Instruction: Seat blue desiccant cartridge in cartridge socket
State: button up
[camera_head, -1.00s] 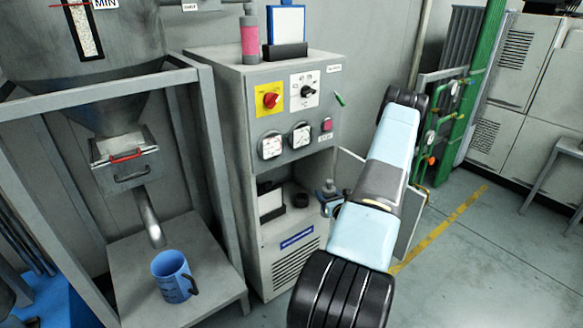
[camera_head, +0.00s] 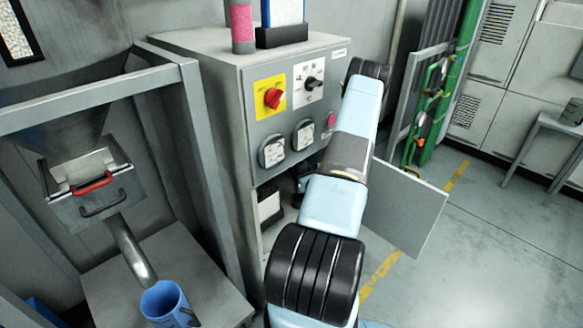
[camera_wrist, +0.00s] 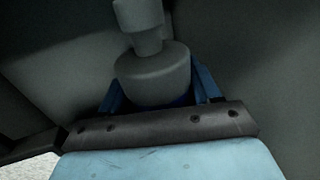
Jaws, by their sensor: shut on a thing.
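My gripper (camera_wrist: 160,90) shows in the wrist view, its two blue fingers on either side of a cartridge (camera_wrist: 153,72). The cartridge has a grey rounded cap with a narrower neck on top, and a strip of dark blue shows under the cap between the fingers. In the head view my arm hides most of the gripper and the cartridge, which are at the lower open bay of the grey cabinet (camera_head: 215,110). I cannot make out the cartridge socket in either view.
The cabinet's open door (camera_head: 405,212) stands right of my arm. A white-faced block (camera_head: 268,206) sits in the bay. A red rotary switch (camera_head: 273,98) and gauges (camera_head: 272,151) are above. A blue mug (camera_head: 165,303) stands under the hopper spout (camera_head: 130,255) at left.

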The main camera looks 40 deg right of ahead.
jog(key=shift+w+a, duration=0.15)
jog(key=shift+w, duration=0.1)
jog(key=shift+s, duration=0.15)
jog(key=shift+f, duration=1.85)
jog(key=shift+f, duration=1.35)
jog(key=shift+f, duration=0.2)
jog(key=shift+f, duration=0.4)
jog(key=shift+f, duration=0.2)
